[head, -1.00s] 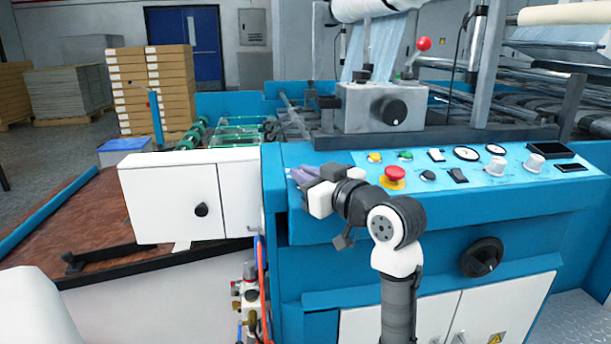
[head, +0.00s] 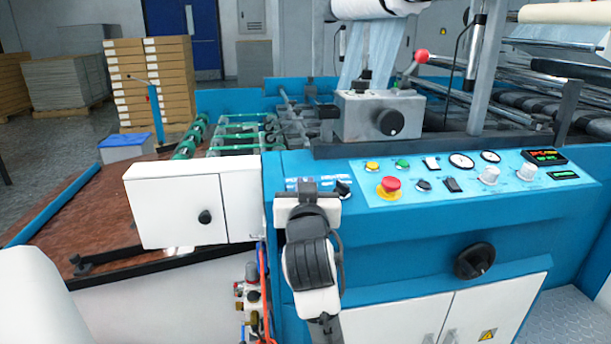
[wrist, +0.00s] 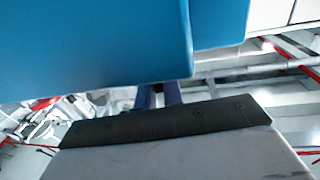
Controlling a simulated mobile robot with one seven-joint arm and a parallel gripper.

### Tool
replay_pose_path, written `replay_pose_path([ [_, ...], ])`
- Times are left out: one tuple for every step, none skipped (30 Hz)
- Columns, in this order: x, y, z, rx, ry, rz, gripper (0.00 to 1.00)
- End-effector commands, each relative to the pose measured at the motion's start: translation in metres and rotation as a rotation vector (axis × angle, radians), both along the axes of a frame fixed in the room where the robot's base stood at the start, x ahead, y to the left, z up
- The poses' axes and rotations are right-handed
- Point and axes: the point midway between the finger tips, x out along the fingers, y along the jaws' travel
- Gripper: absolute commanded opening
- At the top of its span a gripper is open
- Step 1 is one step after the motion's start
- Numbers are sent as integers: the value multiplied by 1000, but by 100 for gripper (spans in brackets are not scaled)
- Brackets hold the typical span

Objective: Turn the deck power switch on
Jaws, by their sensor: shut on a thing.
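My gripper (head: 307,187) is at the left end of the blue machine's sloping control panel (head: 385,206), seen from behind. In the wrist view its two dark purple fingers (wrist: 159,95) reach under the blue panel edge (wrist: 95,50), close together. They are shut on a small dark part, which I take for the deck power switch; the gripper and the panel edge hide it, so its position cannot be read. A black knob (head: 342,190) shows just right of the gripper. The displays (head: 544,157) at the panel's right end are lit red and green.
A white cabinet (head: 180,205) stands close on the left. A large black rotary handle (head: 475,261) projects from the front.

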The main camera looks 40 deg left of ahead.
Motion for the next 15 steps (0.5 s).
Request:
replay_pose_path([
  [-2,3,-3,-5,19,-33,0],
  [-2,4,-3,-2,23,-57,0],
  [-2,4,-3,3,28,-90,0],
  [-2,4,-3,6,31,-113,0],
  [-2,4,-3,9,37,-136,0],
  [-2,3,-4,14,40,-166,0],
  [-2,3,-4,17,44,-186,0],
  [-2,3,-4,20,46,-206,0],
  [-1,3,-4,23,51,-231,0],
  [-1,3,-5,25,54,-248,0],
  [-1,3,-5,28,57,-265,0],
  [-1,3,-5,31,60,-285,0],
  [-1,3,-5,33,63,-297,0],
  [-1,3,-5,35,64,-310,0],
  [-1,3,-5,37,67,-325,0],
])
